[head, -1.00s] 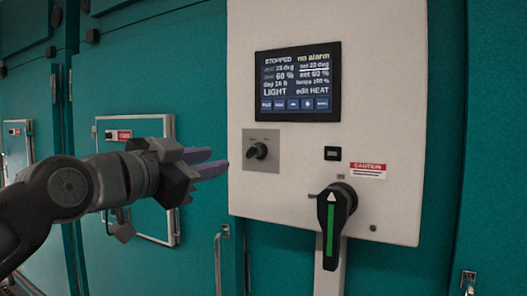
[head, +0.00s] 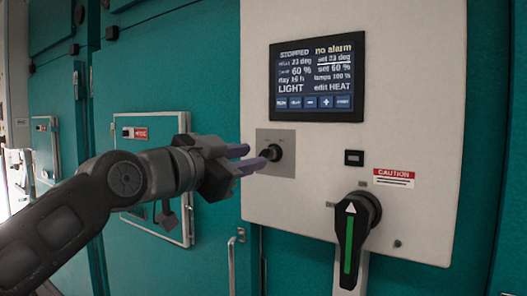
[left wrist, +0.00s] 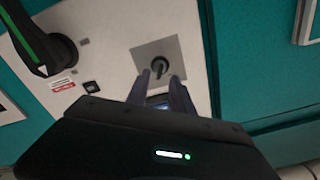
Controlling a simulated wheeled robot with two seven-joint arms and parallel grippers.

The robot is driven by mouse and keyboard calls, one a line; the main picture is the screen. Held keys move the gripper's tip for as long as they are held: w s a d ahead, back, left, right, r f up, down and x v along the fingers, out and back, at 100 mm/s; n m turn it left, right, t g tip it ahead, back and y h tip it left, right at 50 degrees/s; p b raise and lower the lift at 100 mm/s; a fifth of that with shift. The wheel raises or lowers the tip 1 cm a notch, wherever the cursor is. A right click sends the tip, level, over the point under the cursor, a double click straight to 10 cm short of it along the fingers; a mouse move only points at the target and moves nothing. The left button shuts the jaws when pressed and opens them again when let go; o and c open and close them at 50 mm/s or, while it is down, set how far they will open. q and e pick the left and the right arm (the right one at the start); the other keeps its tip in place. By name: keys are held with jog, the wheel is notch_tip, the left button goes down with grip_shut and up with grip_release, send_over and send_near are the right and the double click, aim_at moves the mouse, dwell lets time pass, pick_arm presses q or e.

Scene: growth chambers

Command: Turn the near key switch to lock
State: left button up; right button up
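The near key switch (head: 274,153) is a black knob on a square grey plate (head: 289,137) on the white control panel. In the left wrist view the key switch (left wrist: 158,66) shows just beyond my fingertips. My left gripper (head: 253,157) is in front of the switch from the left, its purple fingers spread apart and pointing at it. In the left wrist view my left gripper (left wrist: 160,77) has a gap between its fingers, lined up roughly with the knob. I cannot tell whether the fingers touch it. My right gripper is not in view.
A screen (head: 318,77) reading STOPPED is above the switch. A large black handle with a green stripe (head: 350,240) juts out below right, near a caution label (head: 393,177). A chamber door hatch (head: 155,200) is at left, a metal door handle (head: 232,265) below.

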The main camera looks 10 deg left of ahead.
aim_at(264, 152)
pick_arm(q)
jog(key=p+x, duration=0.1)
jog(key=x, duration=0.4)
jog(key=shift+w, duration=0.25)
grip_shut()
